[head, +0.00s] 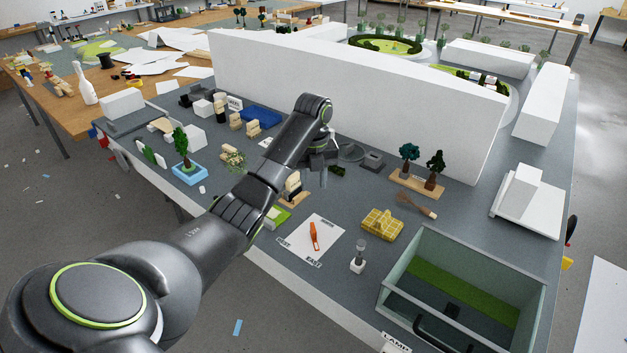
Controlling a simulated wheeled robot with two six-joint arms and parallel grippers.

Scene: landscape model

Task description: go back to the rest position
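My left arm reaches in from the lower left over the grey model table (460,215). My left gripper (323,172) points down above the table, in front of the long white wall block. Its fingers are small and dark here, and I cannot tell whether they are open or shut. Nothing is clearly seen between them. My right gripper is not in view.
The long white block (360,95) stands behind the gripper. Model trees (421,168), a yellow block (382,223), a white sheet with an orange piece (314,237) and a glass-walled box (465,285) stand to the right and front. A blue tray (190,173) lies left.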

